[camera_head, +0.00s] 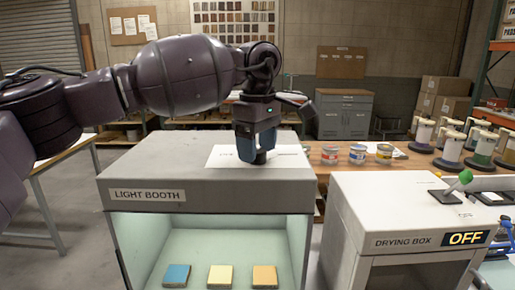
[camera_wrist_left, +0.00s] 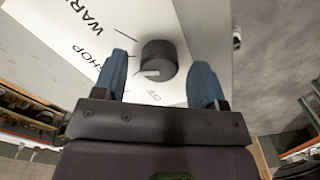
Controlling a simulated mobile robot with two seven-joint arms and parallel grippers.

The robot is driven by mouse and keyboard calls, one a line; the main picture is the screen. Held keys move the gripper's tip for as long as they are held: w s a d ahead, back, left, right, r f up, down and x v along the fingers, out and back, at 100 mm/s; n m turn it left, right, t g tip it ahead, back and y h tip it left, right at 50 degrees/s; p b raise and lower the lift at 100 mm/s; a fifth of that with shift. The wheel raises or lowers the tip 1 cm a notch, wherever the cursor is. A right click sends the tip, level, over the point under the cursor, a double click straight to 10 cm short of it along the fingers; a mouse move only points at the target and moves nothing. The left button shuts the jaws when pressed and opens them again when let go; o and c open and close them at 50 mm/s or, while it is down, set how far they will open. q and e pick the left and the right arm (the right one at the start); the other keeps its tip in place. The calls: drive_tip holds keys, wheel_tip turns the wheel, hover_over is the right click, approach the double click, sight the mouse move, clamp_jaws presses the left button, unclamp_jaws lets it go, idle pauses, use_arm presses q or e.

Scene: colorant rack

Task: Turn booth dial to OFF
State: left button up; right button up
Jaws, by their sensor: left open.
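The light booth (camera_head: 110,184) stands in the middle of the head view with a white label plate (camera_head: 223,155) on its top. The dark round dial (camera_wrist_left: 165,52) sits on this plate in the left wrist view, with a pale pointer mark on its edge nearest my gripper. Small lettering, apparently OFF, is near that mark; WARM and SHOP are printed farther left. My left gripper (camera_head: 258,150) points down over the plate and hides most of the dial in the head view. Its blue fingers (camera_wrist_left: 162,85) are open, one on each side of the dial; contact cannot be told.
A drying box (camera_head: 365,215) with an OFF display and a green-tipped lever (camera_head: 464,178) stands to the right. Small tins (camera_head: 357,154) and several larger containers (camera_head: 452,147) are on the table behind.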

use_arm(q)
drive_tip(key=shift+f, duration=0.45)
use_arm(e)
drive_tip(key=shift+w+a+r, duration=0.1)
drive_tip(key=shift+w+r, duration=0.2)
drive_tip(key=shift+w, duration=0.05)
use_arm(q)
drive_tip(key=c, duration=0.9)
use_arm(e)
drive_tip(key=shift+s+f, duration=0.4)
drive_tip(key=shift+s, duration=0.15)
